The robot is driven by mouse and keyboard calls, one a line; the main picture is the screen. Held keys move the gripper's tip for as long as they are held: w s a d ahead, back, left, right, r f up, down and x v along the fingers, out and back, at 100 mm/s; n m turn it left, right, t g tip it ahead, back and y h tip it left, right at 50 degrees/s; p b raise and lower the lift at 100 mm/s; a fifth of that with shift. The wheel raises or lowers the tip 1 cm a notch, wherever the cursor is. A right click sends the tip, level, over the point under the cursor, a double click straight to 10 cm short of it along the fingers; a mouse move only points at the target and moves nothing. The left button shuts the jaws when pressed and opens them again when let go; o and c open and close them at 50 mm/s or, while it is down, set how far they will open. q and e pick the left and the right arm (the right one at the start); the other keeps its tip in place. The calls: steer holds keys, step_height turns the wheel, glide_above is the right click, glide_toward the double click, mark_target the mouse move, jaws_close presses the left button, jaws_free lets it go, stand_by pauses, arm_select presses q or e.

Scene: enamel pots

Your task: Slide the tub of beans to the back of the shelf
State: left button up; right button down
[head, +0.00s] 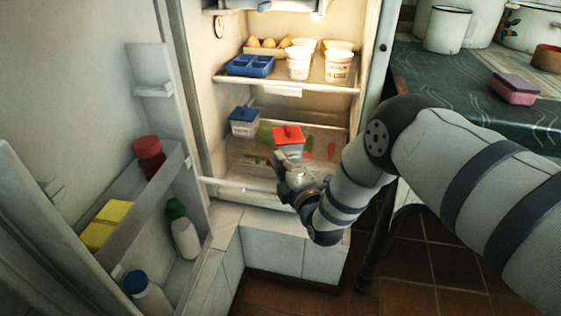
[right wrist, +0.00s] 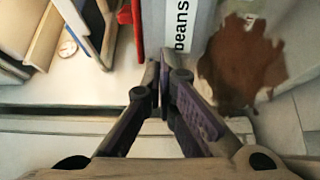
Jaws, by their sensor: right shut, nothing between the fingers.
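The tub of beans (head: 288,136) has a red lid and a pale body and stands on the lower glass shelf (head: 248,160) of the open fridge. In the right wrist view its pale side (right wrist: 176,22) carries the printed word "beans", with a red edge to its left. My right gripper (head: 281,160) is in front of this tub. Its fingers (right wrist: 160,75) are shut and empty, with the tips close to the tub's side; I cannot tell whether they touch. My left gripper is not in view.
A blue-lidded tub (head: 243,121) stands left of the beans on the same shelf. The upper shelf (head: 312,86) holds eggs, a blue tray (head: 250,66) and white cups (head: 338,68). The open door (head: 150,210) with bottles is at left. A counter (head: 470,85) is at right.

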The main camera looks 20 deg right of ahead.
mark_target(294, 141)
steer(key=shift+d, duration=0.1)
steer(key=w+d+b, duration=0.1)
steer(key=w, duration=0.1)
steer(key=w+d+b, duration=0.1)
steer(key=w+d, duration=0.1)
steer(key=w+d+b, duration=0.1)
steer(key=w+d, duration=0.1)
steer(key=shift+d+f, duration=0.25)
steer(key=shift+w+d+r+b, duration=0.2)
steer(key=shift+w+d+b, duration=0.1)
steer(key=shift+w, duration=0.05)
steer(key=shift+r, duration=0.1)
steer(key=shift+s, duration=0.15)
